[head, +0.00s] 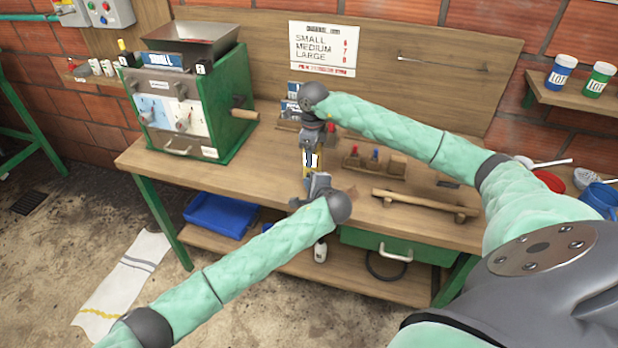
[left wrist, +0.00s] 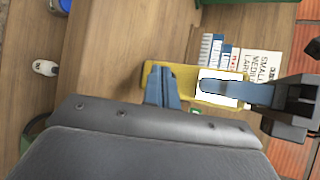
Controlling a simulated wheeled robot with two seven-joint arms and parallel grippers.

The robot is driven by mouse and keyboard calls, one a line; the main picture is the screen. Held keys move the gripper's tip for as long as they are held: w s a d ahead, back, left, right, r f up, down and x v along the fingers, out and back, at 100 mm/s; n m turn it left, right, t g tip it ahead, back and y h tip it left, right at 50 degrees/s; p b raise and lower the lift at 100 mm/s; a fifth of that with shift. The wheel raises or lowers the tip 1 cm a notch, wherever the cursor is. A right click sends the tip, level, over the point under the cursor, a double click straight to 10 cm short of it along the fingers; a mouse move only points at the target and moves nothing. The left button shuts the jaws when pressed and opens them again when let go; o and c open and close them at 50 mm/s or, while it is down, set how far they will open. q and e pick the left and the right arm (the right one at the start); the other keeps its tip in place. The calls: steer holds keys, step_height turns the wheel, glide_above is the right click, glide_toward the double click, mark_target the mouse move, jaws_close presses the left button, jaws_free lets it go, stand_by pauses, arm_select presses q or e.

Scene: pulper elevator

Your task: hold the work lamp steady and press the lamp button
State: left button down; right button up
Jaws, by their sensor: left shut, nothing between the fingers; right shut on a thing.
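In the left wrist view the lamp (left wrist: 187,77) is a long yellow body with a bright white panel. My right gripper (head: 310,157) reaches down from above and is shut on the lamp; its dark fingers cross the white panel in the left wrist view (left wrist: 215,88). My left gripper (head: 319,180) is shut and empty. Its fingertips (left wrist: 160,72) are at the lamp's lower part; whether they touch it is unclear. I cannot make out the lamp button clearly.
A green mill (head: 232,95) stands on the bench (head: 250,165) at the left. A wooden rack (head: 375,165) and a wooden bar (head: 425,205) lie to the right. A blue bin (head: 220,215) is on the lower shelf, beside a green drawer (head: 365,245).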

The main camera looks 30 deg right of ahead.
arm_select(q)
steer(key=shift+w+d, duration=0.3)
steer(key=shift+d, duration=0.05)
stand_by(0.7)
steer(key=shift+a, duration=0.1)
steer(key=shift+s+a, duration=0.6)
steer(key=shift+a, duration=0.1)
steer(key=s+a, duration=0.3)
steer(key=shift+s+a, duration=0.1)
steer(key=shift+a, duration=0.25)
stand_by(0.3)
stand_by(0.5)
arm_select(e)
steer(key=o, duration=1.2)
